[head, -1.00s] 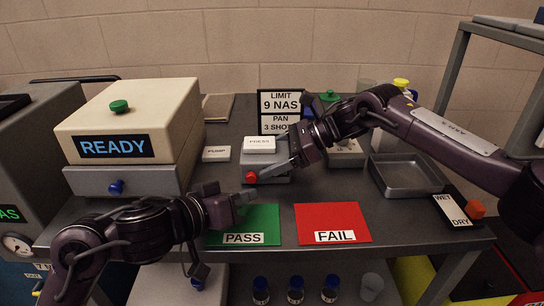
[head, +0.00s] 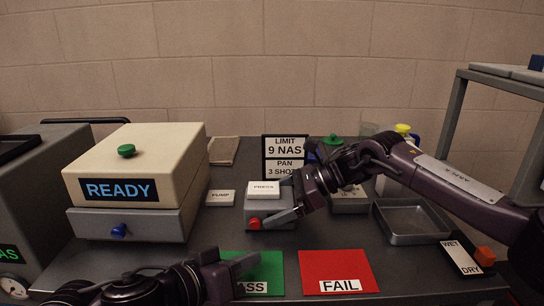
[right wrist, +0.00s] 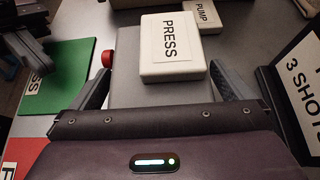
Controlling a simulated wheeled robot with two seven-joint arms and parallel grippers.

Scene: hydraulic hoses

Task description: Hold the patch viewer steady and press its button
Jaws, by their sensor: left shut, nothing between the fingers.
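The patch viewer is a grey box (head: 270,223) on the table with a white block marked PRESS (head: 263,189) on top and a red button (head: 255,223) at its front left. My right gripper (head: 290,199) straddles the box. In the right wrist view its two fingers lie close against either side of the grey body (right wrist: 130,85), beside the PRESS block (right wrist: 173,46). The red button (right wrist: 106,58) is just beyond one fingertip. My left gripper (head: 250,262) is shut and empty, low over the green PASS mat (head: 266,268), apart from the viewer.
A cream machine reading READY (head: 135,170) stands at left. A white PUMP block (head: 220,197) is left of the viewer, and a sign (head: 285,157) stands behind it. A red FAIL mat (head: 338,270) and a grey tray (head: 410,238) lie to the right.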

